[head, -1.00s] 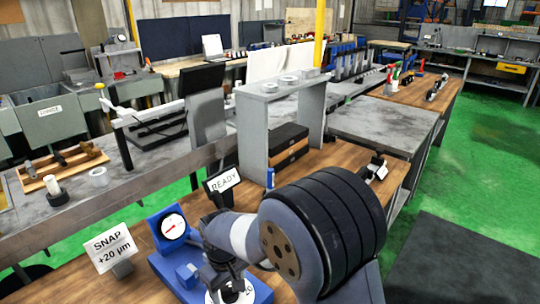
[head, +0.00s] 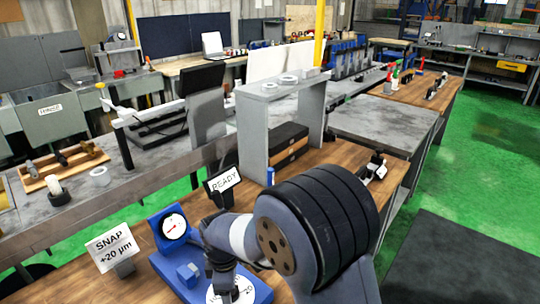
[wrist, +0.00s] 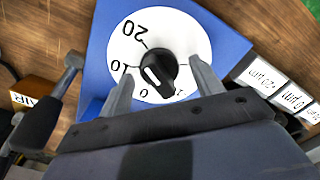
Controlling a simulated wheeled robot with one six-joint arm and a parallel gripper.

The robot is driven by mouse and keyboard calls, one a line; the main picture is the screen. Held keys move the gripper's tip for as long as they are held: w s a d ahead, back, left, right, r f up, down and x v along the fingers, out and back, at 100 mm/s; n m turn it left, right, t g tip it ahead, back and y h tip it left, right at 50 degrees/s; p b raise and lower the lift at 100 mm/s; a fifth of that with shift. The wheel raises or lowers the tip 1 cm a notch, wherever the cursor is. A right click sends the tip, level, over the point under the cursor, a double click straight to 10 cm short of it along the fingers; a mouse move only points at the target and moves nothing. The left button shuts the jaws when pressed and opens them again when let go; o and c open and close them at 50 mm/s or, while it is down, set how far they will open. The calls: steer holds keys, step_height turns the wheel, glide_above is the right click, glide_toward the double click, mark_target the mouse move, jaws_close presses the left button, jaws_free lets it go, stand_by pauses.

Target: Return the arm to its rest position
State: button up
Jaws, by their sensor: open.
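My gripper (wrist: 161,72) is open in the wrist view, with one finger on each side of a black knob (wrist: 156,72). A gap shows between the knob and each finger; how high the fingers are above the dial is hard to tell. The knob sits on a white round dial (wrist: 185,35) with numbers, on a blue base (wrist: 97,50). In the head view my arm bends down over the blue base (head: 164,270), and the white dial (head: 241,291) shows partly beneath my gripper (head: 219,284). The fingertips are unclear there.
A round gauge (head: 174,226) stands at the base's back. A "SNAP +20 µm" sign (head: 113,247) is left of it, and a "READY" display (head: 223,182) is behind my wrist. A grey frame (head: 252,135) stands behind my arm. Green floor (head: 475,190) is open at right.

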steer(key=n+p, duration=0.1)
steer(key=n, duration=0.3)
steer(key=shift+r+n, duration=0.1)
steer(key=shift+n, duration=0.3)
steer(key=shift+s+n+p, duration=0.1)
steer(key=shift+n+p, duration=0.35)
steer(key=shift+n, duration=1.35)
